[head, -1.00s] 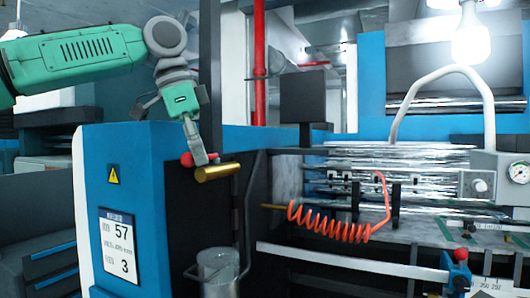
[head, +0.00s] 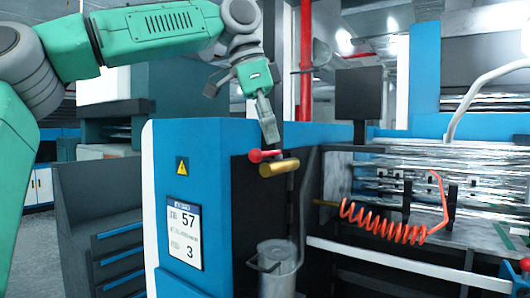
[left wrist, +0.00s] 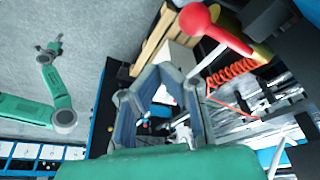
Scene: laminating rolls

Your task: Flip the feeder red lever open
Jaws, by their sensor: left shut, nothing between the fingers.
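The feeder red lever has a round red knob (head: 255,156) beside a brass cylinder (head: 279,168), on the dark side of the blue feeder cabinet. In the left wrist view the knob (left wrist: 198,18) and its red rod show at the top, running to the brass part (left wrist: 262,52). My left gripper (head: 269,136) is shut and empty, pointing down just above the knob and cylinder; I cannot tell whether it touches them. Its fingers (left wrist: 164,78) also show in the left wrist view, below and left of the knob. A green arm with a small gripper (left wrist: 48,47), apparently my right, shows there at left.
The blue cabinet (head: 197,145) bears a warning sign and label. A grey metal canister (head: 277,268) stands below the lever. Open space lies above the cabinet.

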